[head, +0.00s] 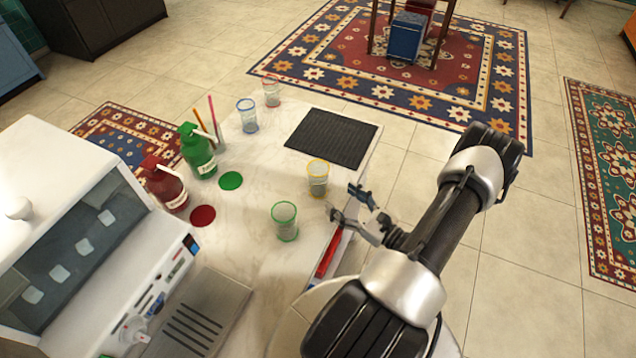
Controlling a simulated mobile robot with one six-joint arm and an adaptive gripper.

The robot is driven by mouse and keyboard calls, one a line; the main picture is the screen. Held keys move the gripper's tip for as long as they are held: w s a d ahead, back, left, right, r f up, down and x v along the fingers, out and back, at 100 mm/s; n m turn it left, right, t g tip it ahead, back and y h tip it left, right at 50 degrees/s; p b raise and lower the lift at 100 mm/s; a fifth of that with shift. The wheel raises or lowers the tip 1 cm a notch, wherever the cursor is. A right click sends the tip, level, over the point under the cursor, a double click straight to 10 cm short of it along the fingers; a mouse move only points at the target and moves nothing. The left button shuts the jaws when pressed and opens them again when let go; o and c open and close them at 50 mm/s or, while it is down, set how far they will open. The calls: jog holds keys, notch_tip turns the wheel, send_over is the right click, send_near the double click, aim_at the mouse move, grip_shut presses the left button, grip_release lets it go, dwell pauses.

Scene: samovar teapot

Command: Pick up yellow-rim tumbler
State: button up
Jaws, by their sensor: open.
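The yellow-rim tumbler (318,180) is a clear glass with a yellow rim. It stands upright on the white marbled counter (262,160), near its right edge and just below the black mat. My gripper (346,200) is open and empty. It is just right of the tumbler and slightly lower in the picture, with its fingers pointing toward the glass. I see a small gap between the fingers and the glass, but cannot judge their height difference.
A green-rim tumbler (285,222) stands near my gripper. Blue-rim (247,115) and red-rim (271,92) tumblers stand farther back. A black ribbed mat (333,138) lies right. Green (197,152) and red (165,186) bottles and a white machine (75,215) are left.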

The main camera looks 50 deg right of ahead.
aim_at(326, 187)
jog(key=w, duration=0.6)
jog(key=w+b, duration=0.1)
jog(key=w, duration=0.2)
jog(key=shift+w+d+r+b, duration=0.1)
jog(key=shift+w+r+b, duration=0.2)
jog(key=shift+w, duration=0.05)
jog(key=shift+c, duration=0.5)
jog(key=c, duration=1.1)
